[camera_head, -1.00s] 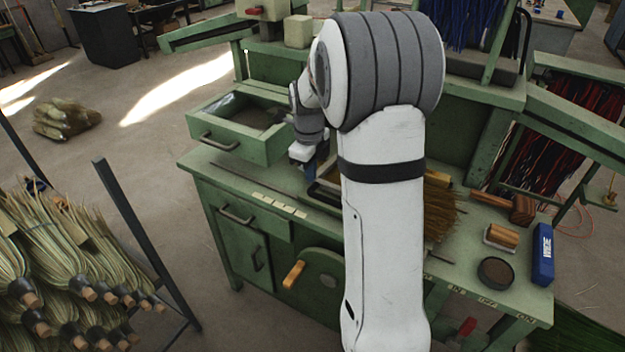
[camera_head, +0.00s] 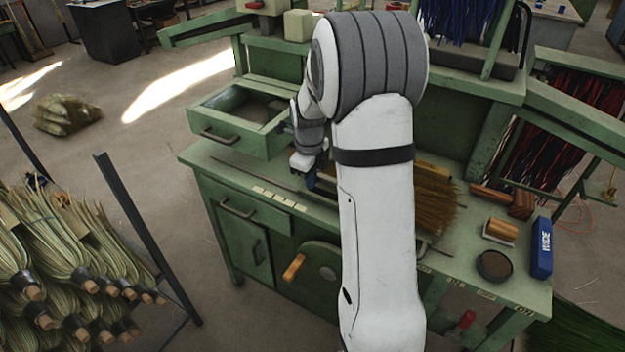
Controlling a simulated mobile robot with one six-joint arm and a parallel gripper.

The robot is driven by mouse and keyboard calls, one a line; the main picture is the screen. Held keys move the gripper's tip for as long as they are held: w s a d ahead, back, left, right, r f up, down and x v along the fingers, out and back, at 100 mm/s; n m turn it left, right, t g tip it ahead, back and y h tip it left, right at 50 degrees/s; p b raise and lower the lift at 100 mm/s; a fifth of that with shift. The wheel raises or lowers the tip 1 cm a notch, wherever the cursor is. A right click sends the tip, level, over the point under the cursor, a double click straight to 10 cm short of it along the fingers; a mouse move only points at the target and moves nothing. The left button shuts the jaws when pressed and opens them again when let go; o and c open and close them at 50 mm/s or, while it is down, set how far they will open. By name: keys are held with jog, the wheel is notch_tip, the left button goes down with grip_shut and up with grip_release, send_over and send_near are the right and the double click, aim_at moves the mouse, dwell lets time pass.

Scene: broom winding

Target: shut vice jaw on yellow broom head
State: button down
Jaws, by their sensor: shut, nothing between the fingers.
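The yellow-brown broom head (camera_head: 433,200) lies on the green workbench, its bristles showing to the right of my white arm. The rest of it is hidden behind the arm. The vice jaw cannot be made out; that part of the bench is mostly covered by my arm. My gripper (camera_head: 310,180) is at the bench top left of the arm, pointing down, with its dark fingertips small and partly hidden. It is shut with nothing in it. Whether it touches anything on the bench cannot be told.
An open drawer (camera_head: 240,115) stands left of my gripper. A wooden mallet (camera_head: 518,204), a brush (camera_head: 500,231), a round dark tin (camera_head: 494,265) and a blue box (camera_head: 542,248) lie at the bench's right. An orange handle (camera_head: 294,267) sticks out in front. Broom bundles (camera_head: 70,260) fill the left rack.

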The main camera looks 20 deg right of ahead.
notch_tip(320, 180, down, 6)
jog(key=b, duration=0.3)
jog(key=s+a+r, duration=0.1)
jog(key=a+r, duration=0.1)
jog(key=r, duration=0.5)
jog(key=s+a+r, duration=0.2)
jog(key=r, duration=0.5)
jog(key=s+a+n+t, duration=0.1)
jog(key=s+a+n, duration=0.2)
jog(key=s+n, duration=0.8)
jog(key=s+a+r+n+t, duration=0.1)
jog(key=s+a+n, duration=0.2)
jog(key=s+n, duration=0.8)
jog(key=n, duration=0.6)
jog(key=shift+s+n+t+y+p, duration=0.15)
jog(key=shift+n+t+y+p, duration=0.15)
